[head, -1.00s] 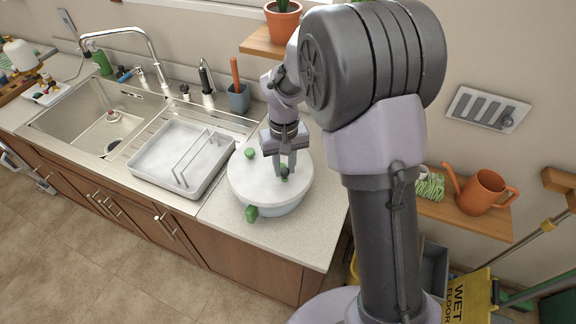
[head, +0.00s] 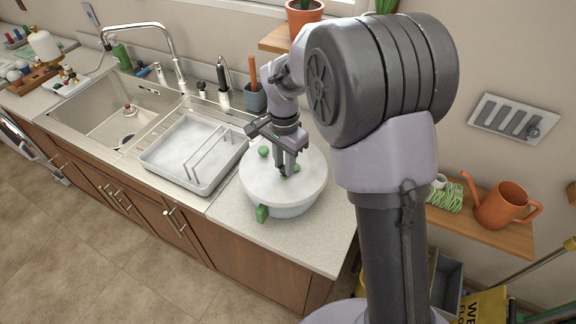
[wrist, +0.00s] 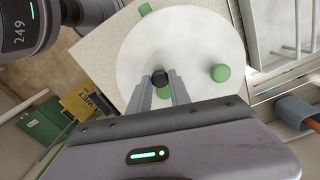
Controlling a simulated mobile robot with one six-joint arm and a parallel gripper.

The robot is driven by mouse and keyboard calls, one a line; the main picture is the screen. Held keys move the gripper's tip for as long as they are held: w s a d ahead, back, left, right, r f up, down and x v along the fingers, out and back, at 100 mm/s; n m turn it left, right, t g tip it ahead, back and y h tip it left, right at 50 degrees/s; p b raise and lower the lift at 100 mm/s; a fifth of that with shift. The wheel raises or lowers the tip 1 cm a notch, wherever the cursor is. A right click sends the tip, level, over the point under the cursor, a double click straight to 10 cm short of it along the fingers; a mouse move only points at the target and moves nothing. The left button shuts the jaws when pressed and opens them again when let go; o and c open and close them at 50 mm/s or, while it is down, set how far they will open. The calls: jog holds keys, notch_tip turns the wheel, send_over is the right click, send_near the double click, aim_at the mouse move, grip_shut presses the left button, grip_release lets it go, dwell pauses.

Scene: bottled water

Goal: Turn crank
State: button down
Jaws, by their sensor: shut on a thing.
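A round spinner with a white lid (head: 262,181) and pale bowl stands on the counter right of the dish rack. A green knob (head: 264,152) rises from the lid, and a green tab (head: 262,213) sticks out at its front rim. My gripper (head: 289,172) reaches down to the lid near its middle. In the wrist view its fingers (wrist: 160,88) are shut on a small dark knob (wrist: 159,77), with a little green beside it. The green knob (wrist: 220,73) stands apart, to the right of the fingers. The fingers partly hide what is beneath the dark knob.
The dish rack (head: 195,152) sits left of the spinner, beside the sink (head: 112,112). A shelf with a plant pot (head: 304,18) is above. Bare counter (head: 310,240) lies in front.

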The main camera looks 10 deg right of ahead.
jog(key=m, duration=0.2)
jog(key=w+m, duration=0.1)
jog(key=shift+w+a+m+b, duration=0.1)
jog(key=shift+a+m+b, duration=0.25)
jog(key=shift+m+b, duration=0.05)
jog(key=m, duration=0.1)
jog(key=w+m, duration=0.1)
jog(key=m, duration=0.1)
jog(key=m+b, duration=0.1)
jog(key=shift+w+a+m, duration=0.1)
jog(key=shift+w+m, duration=0.2)
jog(key=m, duration=0.1)
jog(key=w+m, duration=0.1)
jog(key=m, duration=0.1)
jog(key=shift+w+b, duration=0.1)
jog(key=shift+b, duration=0.25)
jog(key=shift+w+d+m+b, duration=0.2)
jog(key=shift+w+m, duration=0.05)
jog(key=shift+m, duration=0.7)
jog(key=shift+w+d+m+b, duration=0.15)
jog(key=shift+w+d+m, duration=0.05)
jog(key=shift+m, duration=0.75)
jog(key=c, duration=1.2)
grip_release()
